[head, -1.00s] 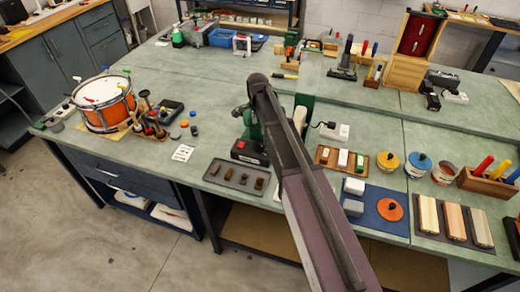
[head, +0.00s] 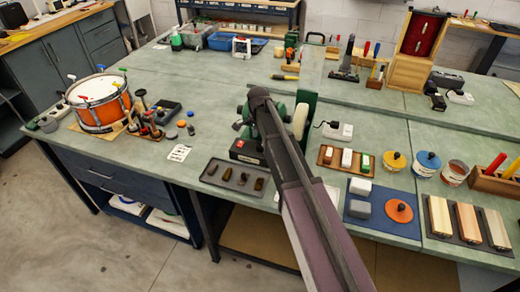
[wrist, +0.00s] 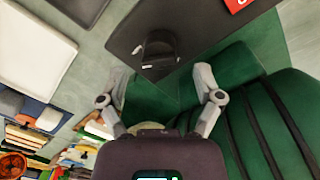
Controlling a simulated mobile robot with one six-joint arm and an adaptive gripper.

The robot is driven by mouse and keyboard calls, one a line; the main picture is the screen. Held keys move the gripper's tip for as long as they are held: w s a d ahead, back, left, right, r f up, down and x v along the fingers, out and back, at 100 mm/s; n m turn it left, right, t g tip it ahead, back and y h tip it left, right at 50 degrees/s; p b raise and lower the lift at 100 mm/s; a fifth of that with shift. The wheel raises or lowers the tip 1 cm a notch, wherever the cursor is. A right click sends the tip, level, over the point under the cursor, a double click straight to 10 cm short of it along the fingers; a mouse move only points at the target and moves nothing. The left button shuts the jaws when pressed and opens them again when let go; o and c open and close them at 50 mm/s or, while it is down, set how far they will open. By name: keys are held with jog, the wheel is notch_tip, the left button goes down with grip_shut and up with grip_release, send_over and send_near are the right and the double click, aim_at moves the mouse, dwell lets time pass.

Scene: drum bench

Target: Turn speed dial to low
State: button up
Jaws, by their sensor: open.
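The speed dial (wrist: 158,50) is a black round knob on the dark panel (wrist: 205,28) of a green machine, in the wrist view. The panel also shows in the head view as a black box (head: 247,151) with a red label. The green machine body (wrist: 265,120) lies just beyond the panel, and in the head view it (head: 305,100) is partly behind my arm. My gripper (wrist: 161,80) is open in the wrist view, its two fingers apart on either side below the dial, with nothing between them. In the head view the dial and fingertips cannot be made out.
A dark tray (head: 214,179) with several small pieces lies in front of the machine. A wooden tray (head: 327,154) with small blocks and a blue mat (head: 381,223) lie to the right. An orange drum (head: 85,116) stands at the left.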

aim_at(260, 145)
jog(key=shift+s+f+b, duration=0.1)
jog(key=shift+f+b, duration=1.2)
jog(key=shift+f, duration=0.3)
jog(key=c, duration=1.1)
